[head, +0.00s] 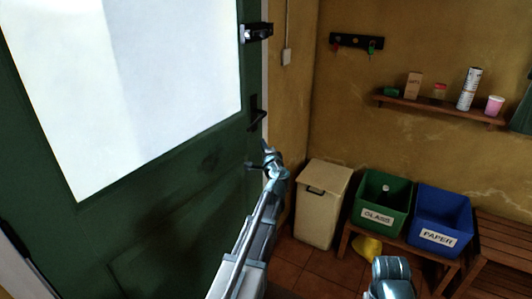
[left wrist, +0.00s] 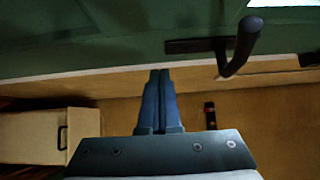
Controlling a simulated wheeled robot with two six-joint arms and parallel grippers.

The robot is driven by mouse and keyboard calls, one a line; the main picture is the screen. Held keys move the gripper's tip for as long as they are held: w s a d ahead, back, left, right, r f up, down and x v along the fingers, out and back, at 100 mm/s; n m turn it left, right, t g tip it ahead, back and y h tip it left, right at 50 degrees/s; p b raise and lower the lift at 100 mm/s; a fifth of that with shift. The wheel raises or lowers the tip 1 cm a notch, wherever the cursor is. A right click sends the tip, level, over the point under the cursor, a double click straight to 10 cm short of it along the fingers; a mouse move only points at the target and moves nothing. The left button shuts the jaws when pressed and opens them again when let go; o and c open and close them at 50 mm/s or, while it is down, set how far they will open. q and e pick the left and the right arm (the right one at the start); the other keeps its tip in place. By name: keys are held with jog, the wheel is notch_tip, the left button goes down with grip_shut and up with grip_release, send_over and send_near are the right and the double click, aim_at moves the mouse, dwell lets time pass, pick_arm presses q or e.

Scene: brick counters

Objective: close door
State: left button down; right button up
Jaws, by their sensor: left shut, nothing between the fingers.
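The green door (head: 170,190) with a big bright pane fills the left of the head view, its right edge near a pale upright strip. I cannot tell whether it is fully shut. Its dark lever handle (head: 257,120) sits near that edge; it also shows in the left wrist view (left wrist: 240,45). My left gripper (head: 256,166) is in front of the door's edge, below the handle. In the left wrist view its blue fingers (left wrist: 159,74) are together and empty, tips at the pale strip beside the green panel. Contact is unclear.
A cream bin (head: 318,205) stands right of the door. Beside it, a green glass box (head: 380,200) and a blue paper box (head: 440,215) sit on a low bench. A wall shelf (head: 440,107) holds small items. Tiled floor (head: 305,265) shows below.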

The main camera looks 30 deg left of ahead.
pick_arm(q)
jog(key=shift+w+a, duration=0.2)
jog(key=shift+a, duration=0.6)
jog(key=shift+w+a, duration=0.2)
jog(key=shift+a, duration=0.65)
jog(key=shift+w+a, duration=0.2)
jog(key=shift+a, duration=0.6)
